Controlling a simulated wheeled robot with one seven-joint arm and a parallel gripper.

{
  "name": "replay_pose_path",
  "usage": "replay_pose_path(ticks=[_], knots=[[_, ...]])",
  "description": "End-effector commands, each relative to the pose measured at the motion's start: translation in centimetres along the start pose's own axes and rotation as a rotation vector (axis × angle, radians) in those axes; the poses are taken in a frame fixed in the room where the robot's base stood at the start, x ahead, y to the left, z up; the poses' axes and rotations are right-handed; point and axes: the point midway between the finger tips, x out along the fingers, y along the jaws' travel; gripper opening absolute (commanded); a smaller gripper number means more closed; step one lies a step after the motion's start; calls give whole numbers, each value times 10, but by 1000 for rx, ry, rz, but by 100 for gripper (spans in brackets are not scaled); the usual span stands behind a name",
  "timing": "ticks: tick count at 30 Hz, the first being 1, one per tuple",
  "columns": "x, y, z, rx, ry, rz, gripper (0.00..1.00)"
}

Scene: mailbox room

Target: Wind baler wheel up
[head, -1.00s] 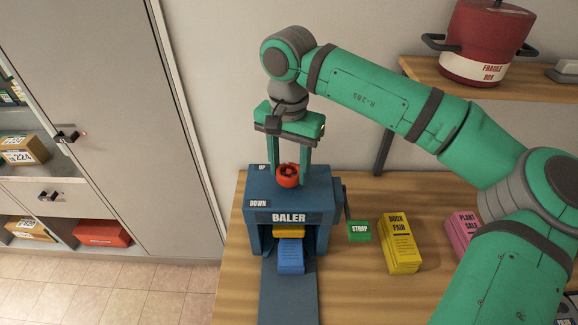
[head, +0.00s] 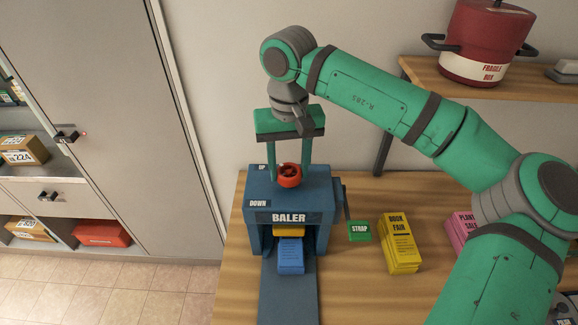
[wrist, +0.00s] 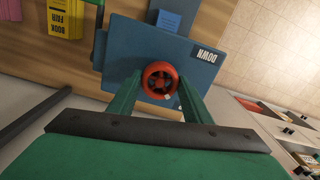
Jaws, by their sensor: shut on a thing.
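The blue baler (head: 289,209) stands on the wooden table with UP and DOWN labels on its top. Its red wheel (head: 289,175) sits on top. My gripper (head: 289,177) points straight down with a finger on either side of the wheel and is shut on it. In the wrist view the red wheel (wrist: 160,80) lies between the fingertips, and the DOWN label (wrist: 207,56) is to its right. A yellow piece (head: 289,230) and a blue stack (head: 290,256) show in the baler's front opening.
A green strap block (head: 359,231), a yellow book fair stack (head: 399,243) and a pink plant sale stack (head: 464,233) stand on the table right of the baler. A red pot (head: 487,42) is on the shelf (head: 440,78). A grey cabinet (head: 110,110) is at left.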

Motion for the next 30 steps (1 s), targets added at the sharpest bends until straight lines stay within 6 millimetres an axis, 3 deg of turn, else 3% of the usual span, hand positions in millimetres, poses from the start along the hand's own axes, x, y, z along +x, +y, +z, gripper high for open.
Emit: replay_pose_path(ticks=[12, 13, 15, 25, 30], knots=[[0, 2, -1, -5, 2, 3, 22], [0, 2, -1, -5, 2, 3, 47], [0, 1, 0, -5, 2, 2, 63], [-2, -1, -1, -8, 1, 1, 63], [-19, -1, -1, -6, 3, 1, 63]])
